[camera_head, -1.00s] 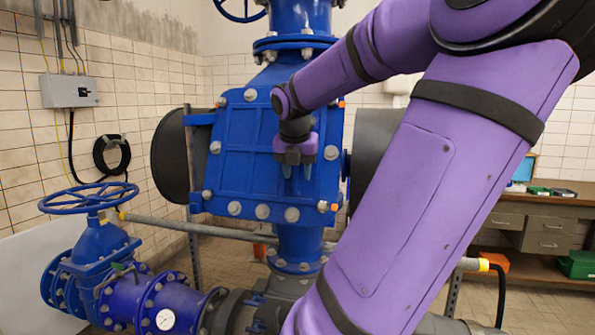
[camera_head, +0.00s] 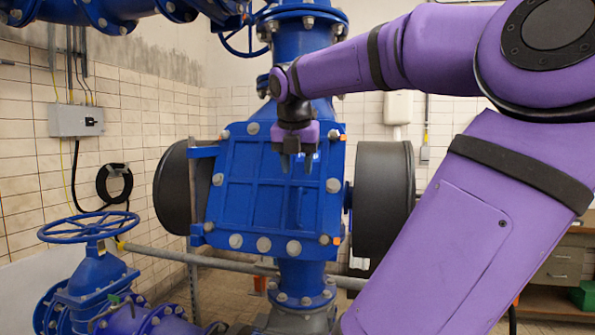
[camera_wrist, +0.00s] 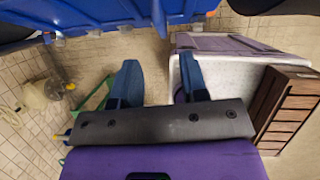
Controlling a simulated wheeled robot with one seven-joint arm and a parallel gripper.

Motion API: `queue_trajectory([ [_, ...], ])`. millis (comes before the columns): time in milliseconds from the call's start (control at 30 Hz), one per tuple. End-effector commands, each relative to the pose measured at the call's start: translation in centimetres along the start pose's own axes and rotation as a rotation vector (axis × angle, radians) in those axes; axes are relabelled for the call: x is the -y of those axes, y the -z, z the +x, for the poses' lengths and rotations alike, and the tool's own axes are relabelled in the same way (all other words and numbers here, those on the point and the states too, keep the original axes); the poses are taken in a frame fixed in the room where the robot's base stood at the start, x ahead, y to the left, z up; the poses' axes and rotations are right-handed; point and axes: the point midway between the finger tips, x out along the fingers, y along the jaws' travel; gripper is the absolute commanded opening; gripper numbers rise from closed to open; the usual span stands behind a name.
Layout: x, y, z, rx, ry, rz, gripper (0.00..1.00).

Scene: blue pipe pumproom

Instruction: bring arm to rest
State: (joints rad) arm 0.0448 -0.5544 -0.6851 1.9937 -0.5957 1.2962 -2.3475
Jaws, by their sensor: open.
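My gripper (camera_head: 298,162) hangs from my purple arm in the head view, its fingers pointing down. It is in front of the blue valve body (camera_head: 268,200), seen against its upper right part; I cannot tell the gap between them. In the wrist view my gripper (camera_wrist: 158,85) shows two blue fingers apart with nothing between them. Past the fingers lie floor and a pale surface. My arm fills the right side of the head view and hides part of the bench behind it.
A blue handwheel (camera_head: 90,227) on a pipe valve stands at the lower left. A grey control box (camera_head: 76,121) and a coiled black hose (camera_head: 114,182) are on the left wall. A dark round cylinder (camera_head: 384,204) flanks the valve body. A wooden drawer bench (camera_head: 560,262) is at the right.

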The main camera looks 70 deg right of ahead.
Motion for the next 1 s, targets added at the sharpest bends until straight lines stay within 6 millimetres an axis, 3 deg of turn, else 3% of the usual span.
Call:
queue_trajectory([
  [600, -0.8, 0.7, 0.0, -0.004, -0.018, 0.034, 0.4],
  [767, -3.8, 3.8, -0.2, -0.029, -0.089, 0.195, 0.4],
  [1000, -9.0, 11.2, -0.7, -0.137, -0.197, 0.555, 0.4],
])
